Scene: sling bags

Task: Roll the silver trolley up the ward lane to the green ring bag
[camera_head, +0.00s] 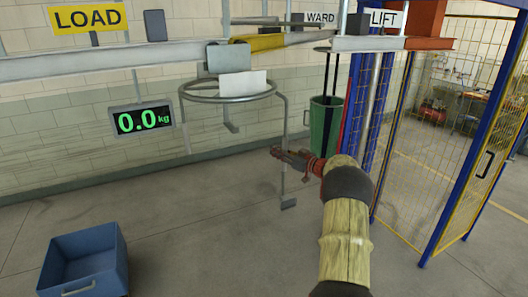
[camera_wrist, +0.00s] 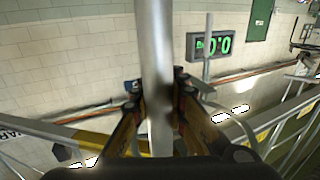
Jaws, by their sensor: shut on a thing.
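The silver trolley hangs from the overhead rail, with a grey block on top, a round ring (camera_head: 228,99) below it and thin rods with bent feet. My gripper (camera_head: 284,154) is at its right-hand rod in the head view. In the wrist view, a silver rod (camera_wrist: 157,50) runs upright between the fingers of my gripper (camera_wrist: 158,88), which are shut on it. The green bag (camera_head: 325,126) hangs on dark straps to the right of the trolley, beyond my gripper, apart from it. The trolley's ring looks empty.
The overhead rail (camera_head: 100,66) has a yellow piece (camera_head: 255,42) and branches near the WARD sign (camera_head: 320,17) and LIFT sign (camera_head: 384,18). A blue-framed mesh cage (camera_head: 440,140) stands at right. A blue bin (camera_head: 85,262) sits at lower left. The display (camera_head: 142,119) reads 0.0 kg.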

